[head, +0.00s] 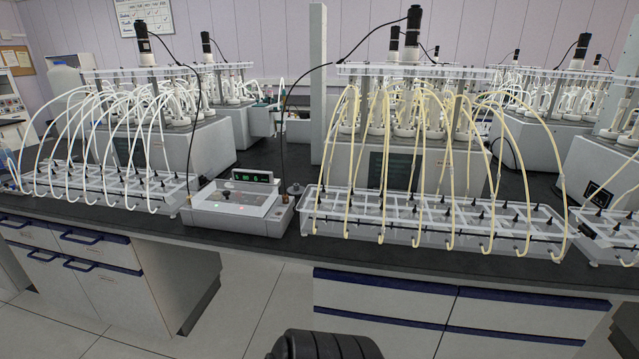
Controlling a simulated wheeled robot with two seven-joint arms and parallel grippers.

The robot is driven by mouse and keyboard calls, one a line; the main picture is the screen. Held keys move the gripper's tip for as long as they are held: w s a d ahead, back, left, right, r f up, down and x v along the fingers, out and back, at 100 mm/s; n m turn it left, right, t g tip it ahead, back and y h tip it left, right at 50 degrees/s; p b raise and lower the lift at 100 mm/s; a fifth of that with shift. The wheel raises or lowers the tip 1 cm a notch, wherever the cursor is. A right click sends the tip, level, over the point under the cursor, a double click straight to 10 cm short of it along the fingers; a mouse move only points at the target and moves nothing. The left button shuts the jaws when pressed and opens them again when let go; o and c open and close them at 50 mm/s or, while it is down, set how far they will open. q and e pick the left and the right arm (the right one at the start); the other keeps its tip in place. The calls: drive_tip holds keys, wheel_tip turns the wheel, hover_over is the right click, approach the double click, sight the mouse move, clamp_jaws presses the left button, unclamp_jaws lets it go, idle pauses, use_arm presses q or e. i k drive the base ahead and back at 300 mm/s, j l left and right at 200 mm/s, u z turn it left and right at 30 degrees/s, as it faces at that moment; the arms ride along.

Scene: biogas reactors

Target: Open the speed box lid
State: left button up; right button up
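The speed box (238,221) is a small light grey box on the black bench top, a little left of the middle in the head view. A small display with green digits (251,177) stands at its back edge. Small red and green lights show on its top face. A clear lid seems to lie over the top, but its edges are too faint to tell exactly how it sits. A dark knob (294,189) shows at its back right corner. Neither of my grippers is in view.
A clear rack with white tubes (105,189) stands left of the box. A rack with yellowish tubes (432,222) stands close on its right. Black cables rise behind the box. The bench (270,247) has a narrow bare front strip, with drawers below and open floor before it.

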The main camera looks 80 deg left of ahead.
sight(198, 202)
drive_tip(key=u, duration=3.2)
